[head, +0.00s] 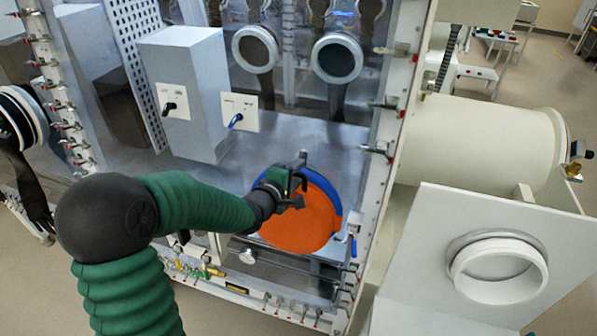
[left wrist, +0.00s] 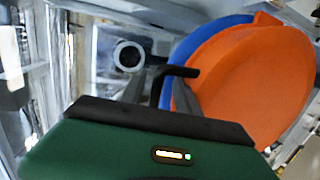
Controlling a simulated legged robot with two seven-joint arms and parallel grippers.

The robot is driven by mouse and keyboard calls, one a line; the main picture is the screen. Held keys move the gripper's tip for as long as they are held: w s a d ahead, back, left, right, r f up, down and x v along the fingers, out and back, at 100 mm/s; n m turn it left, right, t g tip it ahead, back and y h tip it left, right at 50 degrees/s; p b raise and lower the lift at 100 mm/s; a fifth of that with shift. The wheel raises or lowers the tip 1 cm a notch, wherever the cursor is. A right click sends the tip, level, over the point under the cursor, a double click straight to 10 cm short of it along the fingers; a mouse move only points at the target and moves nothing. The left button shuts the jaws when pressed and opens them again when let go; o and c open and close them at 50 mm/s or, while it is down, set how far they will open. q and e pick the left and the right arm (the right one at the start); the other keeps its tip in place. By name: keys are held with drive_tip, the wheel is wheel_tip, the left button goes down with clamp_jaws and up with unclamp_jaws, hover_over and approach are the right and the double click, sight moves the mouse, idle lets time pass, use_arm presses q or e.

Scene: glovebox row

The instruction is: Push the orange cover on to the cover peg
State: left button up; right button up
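The orange cover (head: 300,222) is a large round disc low in the middle of the head view, in front of a blue round rim (head: 334,192). In the left wrist view the orange cover (left wrist: 255,85) fills the right side, with a small tab on its upper edge and the blue disc (left wrist: 205,38) behind it. My left gripper (head: 298,182) is at the cover's upper left edge and overlaps it in view. Dark finger parts show beside the cover, but their gap and any contact are unclear. I cannot make out the cover peg. My right gripper is not in view.
A grey box (head: 185,85) with switches stands inside the glovebox, left of the cover. Round glove ports (head: 338,58) line the back wall. A clamp-studded frame (head: 405,110) runs along the right. A white panel with a round port (head: 500,268) stands at right.

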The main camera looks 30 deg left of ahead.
use_arm(q)
drive_tip(key=shift+d+r, duration=0.1)
drive_tip(key=shift+d, duration=0.15)
drive_tip(key=shift+s+d+r, duration=0.2)
drive_tip(key=shift+s, duration=0.1)
drive_tip(key=shift+s+d+r, duration=0.1)
drive_tip(key=shift+s+r, duration=0.05)
drive_tip(key=shift+s, duration=0.15)
drive_tip(key=shift+c, duration=1.2)
drive_tip(key=shift+s+r, duration=0.1)
drive_tip(key=shift+s, duration=0.1)
drive_tip(key=shift+c, duration=2.3)
drive_tip(key=shift+w+a+f, duration=0.2)
drive_tip(key=shift+a, duration=0.15)
clamp_jaws()
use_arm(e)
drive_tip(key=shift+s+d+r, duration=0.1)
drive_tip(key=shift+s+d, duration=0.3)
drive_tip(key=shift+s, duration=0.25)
use_arm(q)
drive_tip(key=shift+d, duration=0.15)
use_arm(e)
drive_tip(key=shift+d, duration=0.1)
use_arm(q)
drive_tip(key=shift+s+f, duration=0.1)
drive_tip(key=shift+f, duration=0.1)
